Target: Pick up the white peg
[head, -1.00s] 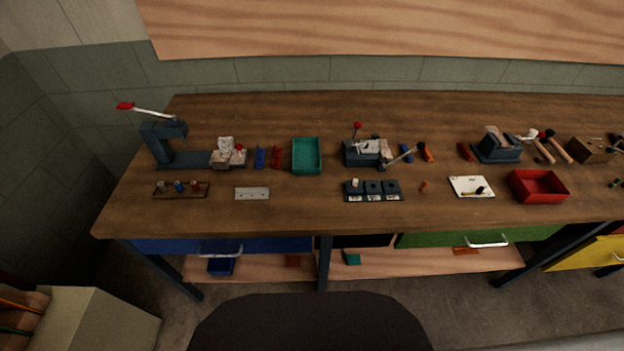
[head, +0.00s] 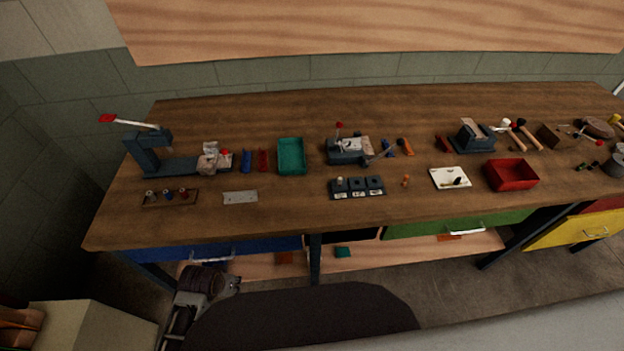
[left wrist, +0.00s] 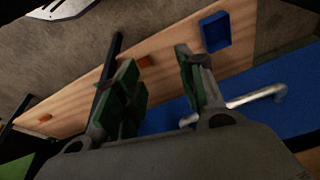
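A small white peg (head: 340,181) stands upright in the left socket of a dark three-socket block (head: 371,194) near the front middle of the bench. A wooden rack (head: 156,204) at the front left holds several small pieces with pale, blue and red parts; they are too small to tell more. My left gripper (head: 236,284) is low in front of the bench, below the front edge and well apart from the peg. In the left wrist view its green-padded fingers (left wrist: 160,75) are apart with nothing between them. My right gripper is not in view.
The bench (head: 270,222) carries a grey plate (head: 240,197), a teal tray (head: 291,172), a vise-like fixture (head: 347,157), a white board (head: 443,175) and a red bin (head: 512,185). Drawers and a lower shelf lie under the front edge. A pale cabinet (head: 95,325) stands at front left.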

